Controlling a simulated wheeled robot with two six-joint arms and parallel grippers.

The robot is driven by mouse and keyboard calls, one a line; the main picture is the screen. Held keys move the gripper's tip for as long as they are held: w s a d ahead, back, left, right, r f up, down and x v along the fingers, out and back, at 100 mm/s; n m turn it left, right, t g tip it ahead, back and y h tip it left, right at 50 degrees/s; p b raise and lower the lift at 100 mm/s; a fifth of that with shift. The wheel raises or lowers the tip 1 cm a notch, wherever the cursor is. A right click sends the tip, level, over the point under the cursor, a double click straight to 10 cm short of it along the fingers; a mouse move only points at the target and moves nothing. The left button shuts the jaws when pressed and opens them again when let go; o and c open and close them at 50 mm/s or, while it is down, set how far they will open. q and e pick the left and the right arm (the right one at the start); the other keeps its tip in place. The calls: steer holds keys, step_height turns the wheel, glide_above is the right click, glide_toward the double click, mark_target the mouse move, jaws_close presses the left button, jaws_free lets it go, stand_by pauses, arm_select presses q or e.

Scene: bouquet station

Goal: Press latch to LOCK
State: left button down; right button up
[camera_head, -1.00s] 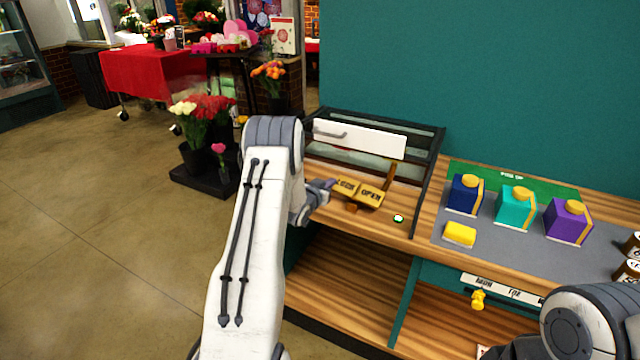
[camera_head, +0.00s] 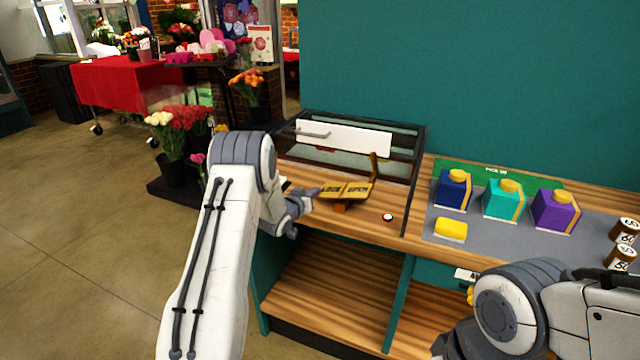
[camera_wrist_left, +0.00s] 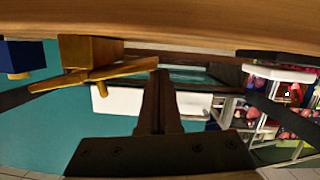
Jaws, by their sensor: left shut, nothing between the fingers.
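The yellow latch plate (camera_head: 357,190) carries the words LOCK on its left half and OPEN on its right half. It sits on a small block on the wooden counter, in front of a glass-topped case. My left gripper (camera_head: 312,193) is shut and empty, with its tip at the LOCK end; I cannot tell whether it touches. In the left wrist view the latch (camera_wrist_left: 120,70) shows upside down, left of the shut fingers (camera_wrist_left: 158,80). A small round light (camera_head: 388,217) on the counter shows red.
The glass case (camera_head: 410,165) with a white panel (camera_head: 343,137) stands behind the latch. To the right is a grey mat (camera_head: 480,238) with blue, teal and purple boxes and a yellow block (camera_head: 451,229). Flower buckets stand on the floor at left.

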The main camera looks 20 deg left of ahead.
arm_select(q)
steer(key=shift+r, duration=0.1)
steer(key=shift+a+r, duration=0.1)
steer(key=shift+r, duration=0.25)
steer(key=r+p, duration=0.2)
steer(key=r, duration=0.1)
steer(key=shift+a, duration=0.3)
steer(key=b+v, duration=0.2)
steer(key=v, duration=0.8)
steer(key=shift+a, duration=0.15)
